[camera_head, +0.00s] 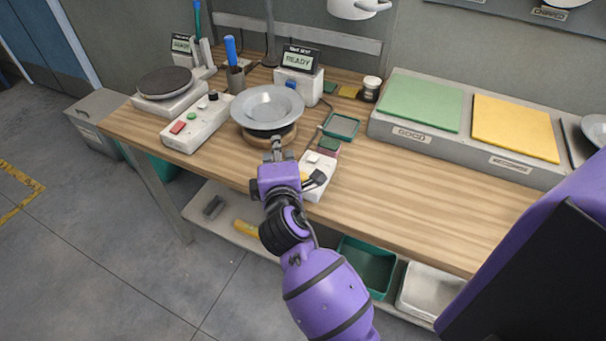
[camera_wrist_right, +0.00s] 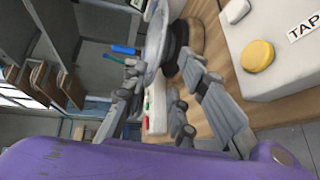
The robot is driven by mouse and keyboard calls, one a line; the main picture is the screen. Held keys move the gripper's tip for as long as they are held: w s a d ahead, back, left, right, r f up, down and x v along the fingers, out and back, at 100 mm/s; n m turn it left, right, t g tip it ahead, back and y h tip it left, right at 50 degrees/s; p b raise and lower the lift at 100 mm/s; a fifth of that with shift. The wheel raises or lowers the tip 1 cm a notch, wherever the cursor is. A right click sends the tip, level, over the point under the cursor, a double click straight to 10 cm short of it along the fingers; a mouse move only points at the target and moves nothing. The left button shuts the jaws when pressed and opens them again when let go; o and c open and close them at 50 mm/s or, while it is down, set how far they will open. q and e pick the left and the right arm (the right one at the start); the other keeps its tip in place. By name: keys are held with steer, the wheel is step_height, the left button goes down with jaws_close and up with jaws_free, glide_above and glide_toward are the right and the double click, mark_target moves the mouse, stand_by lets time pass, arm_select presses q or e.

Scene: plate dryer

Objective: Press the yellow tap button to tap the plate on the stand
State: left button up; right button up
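The grey metal plate (camera_head: 268,105) rests on a round stand with a dark top and wooden base (camera_head: 262,139). It shows edge-on in the right wrist view (camera_wrist_right: 156,38). My right gripper (camera_head: 277,150) is at the plate's near rim. In the right wrist view its fingertips (camera_wrist_right: 163,66) stand apart, one on each side of the rim, with a gap on the stand side; contact is unclear. The yellow tap button (camera_wrist_right: 258,55) is on a white box (camera_wrist_right: 285,35) labelled TAP, right of the gripper. The box also shows in the head view (camera_head: 318,191). My left gripper is not in view.
A white box with red and green buttons (camera_head: 197,124) and a dark round pad (camera_head: 165,82) are left of the plate. A READY display (camera_head: 299,59) stands behind it. Green (camera_head: 420,102) and yellow (camera_head: 515,127) pads lie right. The front right bench is clear.

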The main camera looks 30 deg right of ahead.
jaws_close()
stand_by(1.4)
